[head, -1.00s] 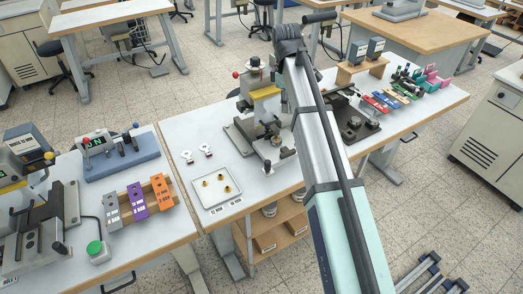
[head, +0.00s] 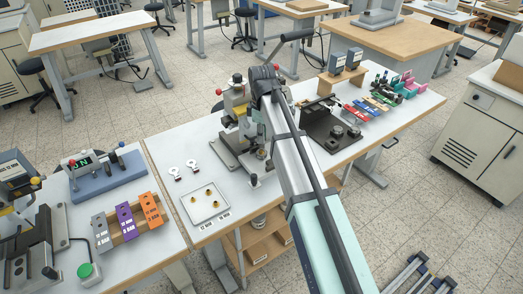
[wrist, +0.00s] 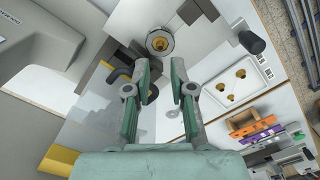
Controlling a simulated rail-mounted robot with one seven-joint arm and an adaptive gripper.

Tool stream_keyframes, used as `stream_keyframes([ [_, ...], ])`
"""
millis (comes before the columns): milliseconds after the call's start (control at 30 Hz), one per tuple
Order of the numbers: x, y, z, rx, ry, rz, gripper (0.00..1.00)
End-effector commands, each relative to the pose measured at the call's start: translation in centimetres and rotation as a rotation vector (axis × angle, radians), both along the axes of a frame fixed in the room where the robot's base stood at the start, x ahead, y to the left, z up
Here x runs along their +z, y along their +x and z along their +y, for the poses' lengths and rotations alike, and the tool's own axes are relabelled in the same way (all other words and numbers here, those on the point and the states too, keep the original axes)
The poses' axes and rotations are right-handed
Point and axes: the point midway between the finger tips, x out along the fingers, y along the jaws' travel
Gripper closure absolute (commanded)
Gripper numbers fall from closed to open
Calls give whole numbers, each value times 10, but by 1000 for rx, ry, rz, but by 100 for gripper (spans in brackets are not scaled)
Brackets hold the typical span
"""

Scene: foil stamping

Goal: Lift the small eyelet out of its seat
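In the wrist view, a small gold eyelet (wrist: 160,43) sits in a round metal seat (wrist: 151,37) on the press. My gripper (wrist: 160,68) is open and empty, with its two fingertips apart just below the seat in the picture. The eyelet lies roughly in line with the gap between the fingers. I cannot tell how far above it the fingertips are. In the head view, the press (head: 231,145) stands on the middle table, and my arm hides the gripper and the seat.
A white tray (head: 190,212) with several gold eyelets lies left of the press. It also shows in the wrist view (wrist: 218,99). Two white tags (head: 175,172) lie behind it. A dark fixture (head: 325,125) stands right of my arm. The press's levers and blocks crowd the seat.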

Motion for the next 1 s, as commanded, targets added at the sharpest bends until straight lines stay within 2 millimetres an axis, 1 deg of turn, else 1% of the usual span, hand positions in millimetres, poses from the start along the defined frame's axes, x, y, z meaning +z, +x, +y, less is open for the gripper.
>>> stream_keyframes([
  [100,-7,-1,0,0,0,1,77],
  [267,-13,0,0,0,0,1,77],
  [367,-22,-1,0,0,-1,2,77],
  [600,-51,-1,1,0,-1,2,77],
  [700,-57,-1,1,0,-1,1,77],
  [967,-60,0,1,0,0,0,77],
  [1000,-60,0,1,0,0,0,80],
])
